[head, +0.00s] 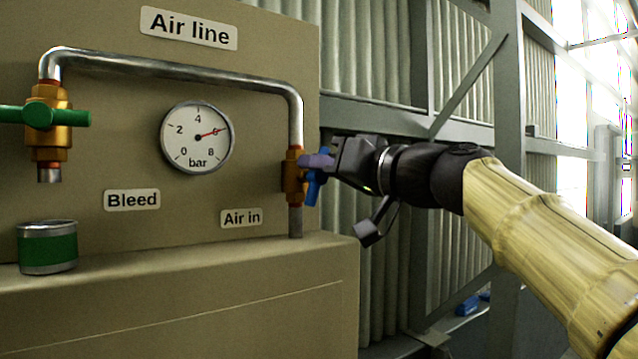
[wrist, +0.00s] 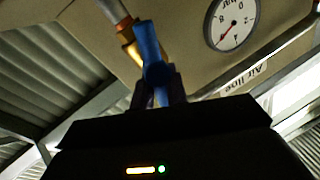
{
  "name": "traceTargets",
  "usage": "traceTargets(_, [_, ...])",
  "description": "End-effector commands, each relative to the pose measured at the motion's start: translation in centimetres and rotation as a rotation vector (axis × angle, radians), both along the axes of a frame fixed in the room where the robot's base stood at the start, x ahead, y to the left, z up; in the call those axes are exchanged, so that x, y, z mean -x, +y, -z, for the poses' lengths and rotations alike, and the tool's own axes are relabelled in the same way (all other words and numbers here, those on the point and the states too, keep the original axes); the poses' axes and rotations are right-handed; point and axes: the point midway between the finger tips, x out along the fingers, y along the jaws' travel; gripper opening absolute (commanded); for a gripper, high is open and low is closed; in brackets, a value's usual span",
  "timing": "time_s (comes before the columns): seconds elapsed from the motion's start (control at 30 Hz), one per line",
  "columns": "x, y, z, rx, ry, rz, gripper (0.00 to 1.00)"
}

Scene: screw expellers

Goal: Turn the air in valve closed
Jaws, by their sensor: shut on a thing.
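The air in valve is a brass body (head: 293,178) on the vertical pipe above the "Air in" label (head: 242,218). Its blue handle (head: 313,188) faces right, towards my arm, and is partly covered by my gripper (head: 318,162). In the wrist view the blue handle (wrist: 150,50) stands between my dark fingers (wrist: 156,88), with the brass body (wrist: 129,45) just behind it. My gripper is shut on the handle. The handle's exact angle to the pipe is hard to tell. The gauge (head: 198,137) needle points at about 6 bar.
A brass bleed valve with a green handle (head: 42,115) hangs at the far left, above a green-banded tin (head: 47,247) on the ledge. A bent steel pipe (head: 170,68) joins both valves. Metal beams and corrugated wall stand behind my arm.

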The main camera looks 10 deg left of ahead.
Motion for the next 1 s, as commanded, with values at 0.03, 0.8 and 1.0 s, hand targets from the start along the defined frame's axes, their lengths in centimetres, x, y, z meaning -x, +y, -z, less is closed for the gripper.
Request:
traceTargets(0.03, [-0.1,-0.03,0.68,-0.027,0.031,-0.001,0.0])
traceTargets(0.8, [-0.74,-0.57,1.19,-0.499,0.588,0.0,0.0])
traceTargets(1.0, [-0.85,-0.65,1.39,-0.619,0.731,0.0,0.0])
